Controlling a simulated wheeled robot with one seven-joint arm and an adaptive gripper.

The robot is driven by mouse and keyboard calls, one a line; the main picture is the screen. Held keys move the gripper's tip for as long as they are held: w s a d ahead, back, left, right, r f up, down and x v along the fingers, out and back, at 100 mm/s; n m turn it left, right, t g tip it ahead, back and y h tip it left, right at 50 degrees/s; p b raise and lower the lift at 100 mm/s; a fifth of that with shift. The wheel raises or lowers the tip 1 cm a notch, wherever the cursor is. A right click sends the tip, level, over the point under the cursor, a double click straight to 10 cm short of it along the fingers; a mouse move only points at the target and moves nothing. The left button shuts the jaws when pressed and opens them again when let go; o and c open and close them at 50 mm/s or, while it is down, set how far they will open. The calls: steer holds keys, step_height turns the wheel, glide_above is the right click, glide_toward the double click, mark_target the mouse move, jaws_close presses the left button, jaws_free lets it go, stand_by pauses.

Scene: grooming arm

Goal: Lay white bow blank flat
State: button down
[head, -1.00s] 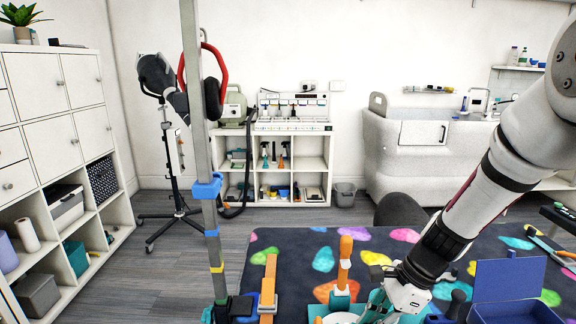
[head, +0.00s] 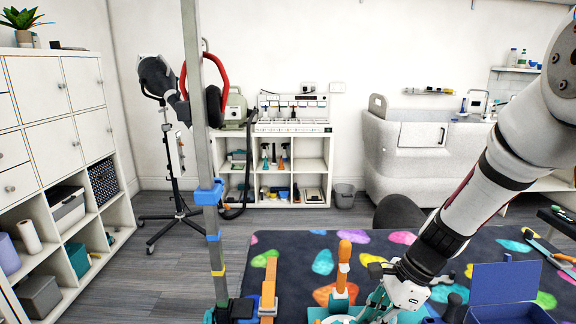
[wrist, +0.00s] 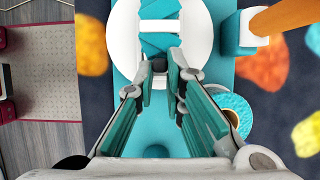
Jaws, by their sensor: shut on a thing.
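In the wrist view my gripper (wrist: 161,72) has its teal-padded fingers close together over a white round plate (wrist: 124,42). A small pale piece (wrist: 160,66) shows between the fingertips and appears to be the white bow blank. The fingers hide most of it, so I cannot tell its tilt or whether it touches the plate. The plate rests on a teal base (wrist: 222,70). In the head view my gripper (head: 382,312) is low over the table, its tips hard to see.
An orange-handled tool (head: 343,262) stands upright in a teal and white holder beside the plate. A blue open box (head: 508,290) is right of my gripper. A teal round cup (wrist: 234,112) is close to the right finger. A grey post (head: 207,150) rises at left.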

mark_target(364, 323)
steer(key=shift+r+p, duration=1.55)
steer(key=shift+r, duration=0.3)
